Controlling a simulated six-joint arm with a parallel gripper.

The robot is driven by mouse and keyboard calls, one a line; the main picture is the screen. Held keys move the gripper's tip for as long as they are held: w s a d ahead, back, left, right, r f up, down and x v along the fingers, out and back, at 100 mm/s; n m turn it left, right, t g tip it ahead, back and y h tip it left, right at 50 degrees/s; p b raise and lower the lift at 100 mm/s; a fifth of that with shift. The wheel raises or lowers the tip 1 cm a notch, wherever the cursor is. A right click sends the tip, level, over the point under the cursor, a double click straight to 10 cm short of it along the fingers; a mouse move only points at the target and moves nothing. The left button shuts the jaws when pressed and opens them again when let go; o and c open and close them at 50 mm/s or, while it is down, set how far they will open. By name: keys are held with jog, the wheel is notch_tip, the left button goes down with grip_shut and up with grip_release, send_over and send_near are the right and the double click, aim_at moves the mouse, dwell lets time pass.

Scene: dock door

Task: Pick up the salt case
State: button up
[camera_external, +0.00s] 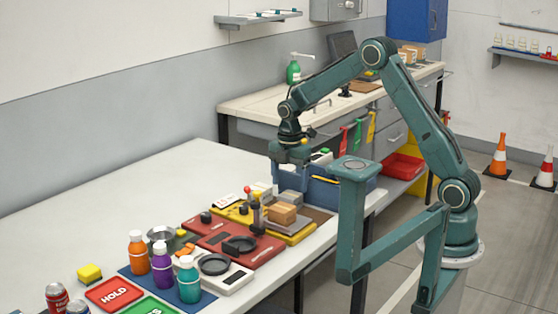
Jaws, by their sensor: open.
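My gripper (288,180) points down over the far end of the long white table, above the blue bin and a small grey block (291,197). It is open, and nothing shows between its fingers. A small brown cardboard case (282,215) sits just in front and below, on a yellow-edged tray. I cannot tell which item is the salt case; no label is readable at this size. The fingertips are small and partly lost against the things behind them.
A blue bin (342,192) stands beside the gripper. Red trays (240,245), a black-topped scale (215,266) and orange (138,252), purple (162,265) and teal (188,280) bottles line the table's near edge. The table's left and back (150,190) are clear.

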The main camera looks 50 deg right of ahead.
aim_at(290, 194)
jog(key=shift+f, duration=0.2)
jog(key=shift+d+f, duration=0.15)
jog(key=shift+f, duration=2.4)
jog(key=c, duration=1.1)
jog(key=shift+c, duration=0.2)
jog(key=shift+r, duration=0.2)
notch_tip(290, 194, up, 20)
jog(key=shift+f, duration=0.15)
